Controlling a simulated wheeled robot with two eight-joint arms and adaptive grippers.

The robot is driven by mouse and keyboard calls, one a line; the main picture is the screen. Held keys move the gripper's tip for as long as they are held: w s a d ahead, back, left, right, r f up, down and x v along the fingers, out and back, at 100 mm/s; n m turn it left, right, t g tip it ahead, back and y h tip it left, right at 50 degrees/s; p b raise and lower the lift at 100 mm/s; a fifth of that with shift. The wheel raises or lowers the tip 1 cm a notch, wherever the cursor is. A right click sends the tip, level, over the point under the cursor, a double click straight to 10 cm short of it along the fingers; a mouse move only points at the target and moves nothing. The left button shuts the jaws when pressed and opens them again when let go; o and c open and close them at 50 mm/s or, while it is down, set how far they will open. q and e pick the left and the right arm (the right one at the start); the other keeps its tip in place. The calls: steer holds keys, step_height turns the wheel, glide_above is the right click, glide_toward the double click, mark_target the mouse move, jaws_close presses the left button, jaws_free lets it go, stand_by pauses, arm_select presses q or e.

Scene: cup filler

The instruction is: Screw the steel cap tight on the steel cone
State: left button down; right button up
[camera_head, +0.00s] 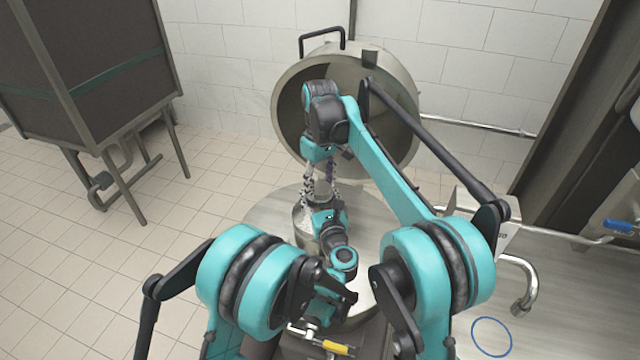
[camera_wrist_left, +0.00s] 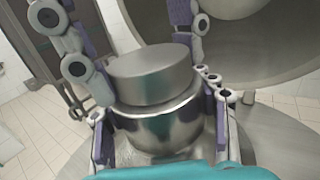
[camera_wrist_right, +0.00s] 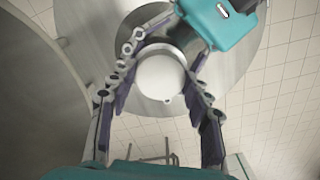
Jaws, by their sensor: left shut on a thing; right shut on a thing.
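My left gripper (camera_wrist_left: 160,112) is shut around the cone, one finger on each side. My right gripper (camera_wrist_right: 162,62) comes down from above with its fingers on either side of the cap, which shows as a pale round top (camera_wrist_right: 160,76) in the right wrist view. In the head view my arms mostly hide both parts. The thread between cap and cone is not visible.
A large round steel vessel (camera_head: 288,98) stands open behind my grippers against the tiled wall. A dark cabinet on legs (camera_head: 85,70) is at the left. At the right are a tap (camera_head: 524,285) and a blue ring (camera_head: 491,337). Tiled floor at the left is clear.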

steer(key=m, duration=1.2)
steer(key=o, duration=1.4)
step_height(320, 180, up, 12)
steer(key=shift+f, duration=0.1)
arm_select(q)
steer(key=shift+c, duration=2.1)
jaws_free()
